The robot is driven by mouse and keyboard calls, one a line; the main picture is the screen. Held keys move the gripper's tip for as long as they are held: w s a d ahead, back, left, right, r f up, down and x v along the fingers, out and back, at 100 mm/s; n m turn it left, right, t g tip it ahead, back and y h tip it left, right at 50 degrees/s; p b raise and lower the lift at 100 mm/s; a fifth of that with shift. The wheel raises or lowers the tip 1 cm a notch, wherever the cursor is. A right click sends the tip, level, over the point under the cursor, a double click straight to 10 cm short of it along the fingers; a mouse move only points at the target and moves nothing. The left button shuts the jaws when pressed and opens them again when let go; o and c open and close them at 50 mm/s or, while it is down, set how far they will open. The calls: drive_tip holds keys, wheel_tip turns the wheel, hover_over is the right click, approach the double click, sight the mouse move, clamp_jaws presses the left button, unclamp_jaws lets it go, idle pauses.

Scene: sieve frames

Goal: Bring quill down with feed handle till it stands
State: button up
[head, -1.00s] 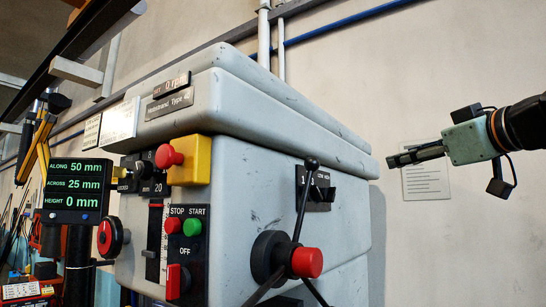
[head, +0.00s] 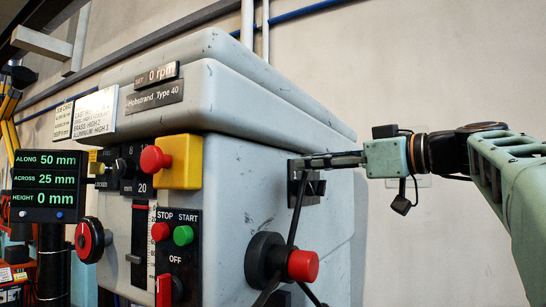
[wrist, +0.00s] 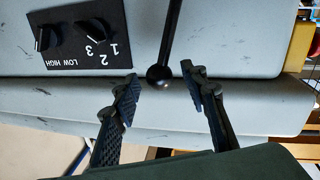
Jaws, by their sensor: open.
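The feed handle shows in the head view as a thin black lever (head: 297,205) rising from a black hub with a red cap (head: 303,265). Its top end is hidden behind my gripper (head: 302,163). In the wrist view, its black ball knob (wrist: 158,77) sits between the two fingertips, with a gap on each side. My gripper is open and empty, and no touch with the knob is visible. The quill is not in view. A vertical slot with a red mark and a pointer (head: 135,259) is on the machine's front.
The grey machine head (head: 240,170) fills the middle. A LOW/HIGH selector plate (wrist: 80,42) is close to the fingers. A yellow box with a red button (head: 178,161), STOP and START buttons (head: 174,233) and a display (head: 48,186) reading HEIGHT 0 mm are at left.

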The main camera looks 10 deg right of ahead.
drive_tip(key=shift+x, duration=1.05)
clamp_jaws()
